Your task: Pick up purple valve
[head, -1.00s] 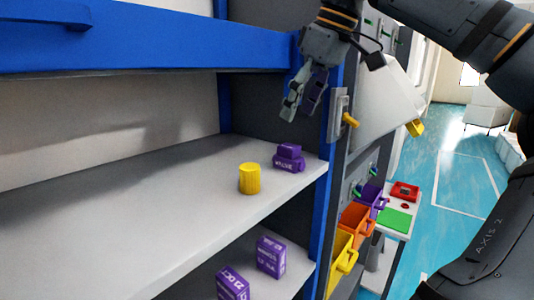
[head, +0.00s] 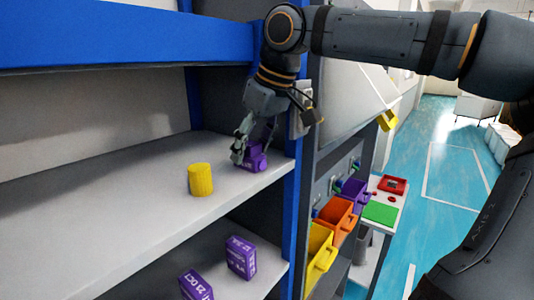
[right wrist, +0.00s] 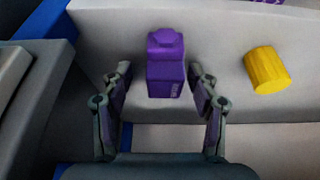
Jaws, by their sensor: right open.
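The purple valve (head: 256,158) stands on the white upper shelf near its right end, partly hidden behind my right gripper (head: 250,150) in the head view. In the right wrist view the purple valve (right wrist: 166,68) lies between and just beyond the two fingertips of my right gripper (right wrist: 160,78). The fingers are open, one on each side of it, with a gap visible on both sides. My left gripper is not in view.
A yellow ribbed cylinder (head: 201,180) stands left of the valve on the shelf (head: 130,190). Purple boxes (head: 240,257) sit on the lower shelf. A blue upright (head: 295,200) borders the shelf, with yellow, orange and purple bins (head: 335,217) beyond it. A blue beam (head: 130,35) runs above.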

